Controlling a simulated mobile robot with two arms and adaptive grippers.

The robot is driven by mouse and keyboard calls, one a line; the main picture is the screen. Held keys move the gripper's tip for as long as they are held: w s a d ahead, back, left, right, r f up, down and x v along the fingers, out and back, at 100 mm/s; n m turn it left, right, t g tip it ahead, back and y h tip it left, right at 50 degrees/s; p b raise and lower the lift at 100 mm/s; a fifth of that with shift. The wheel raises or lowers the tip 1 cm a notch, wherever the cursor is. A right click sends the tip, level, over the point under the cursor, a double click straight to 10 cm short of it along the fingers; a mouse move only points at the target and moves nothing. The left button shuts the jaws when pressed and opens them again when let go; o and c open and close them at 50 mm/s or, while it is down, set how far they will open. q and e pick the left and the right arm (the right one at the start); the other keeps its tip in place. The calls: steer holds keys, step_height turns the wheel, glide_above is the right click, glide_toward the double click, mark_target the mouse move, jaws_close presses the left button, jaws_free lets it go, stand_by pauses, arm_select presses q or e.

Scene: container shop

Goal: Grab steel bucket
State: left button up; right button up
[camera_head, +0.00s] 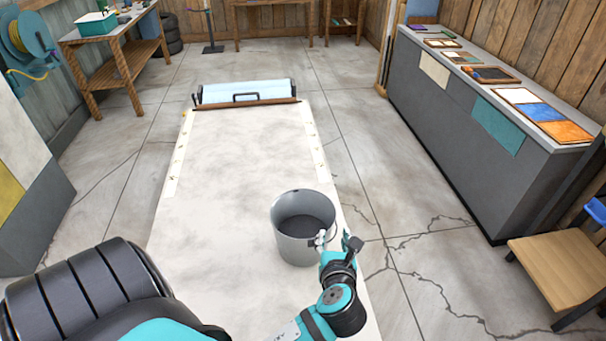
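The steel bucket (292,248) is grey, round and open at the top. It stands upright on the long pale table, and its inside looks empty. My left gripper (337,238) is at the bucket's right front side, close to the rim. Its two fingers are spread apart; one overlaps the bucket wall in the picture and the other is to the right of it. I cannot tell whether either finger touches the bucket. My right gripper is not in view.
The long pale table (235,165) has a clear top beyond the bucket, with a roller unit (245,94) at its far end. A grey counter (460,120) with panels stands at right. A wooden stool (562,265) is at lower right, and a wooden workbench (112,32) at upper left.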

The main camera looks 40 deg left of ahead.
mark_target(332, 224)
arm_select(q)
steer(key=p+x, duration=0.1)
steer(key=x, duration=0.8)
steer(key=shift+w+a+f+p, duration=0.15)
steer(key=shift+w+a+p, duration=0.05)
steer(key=shift+w+p, duration=0.1)
steer(key=shift+a, duration=0.1)
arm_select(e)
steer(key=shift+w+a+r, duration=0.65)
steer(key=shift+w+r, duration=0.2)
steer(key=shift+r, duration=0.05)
arm_select(q)
steer(key=shift+c, duration=1)
jaws_close()
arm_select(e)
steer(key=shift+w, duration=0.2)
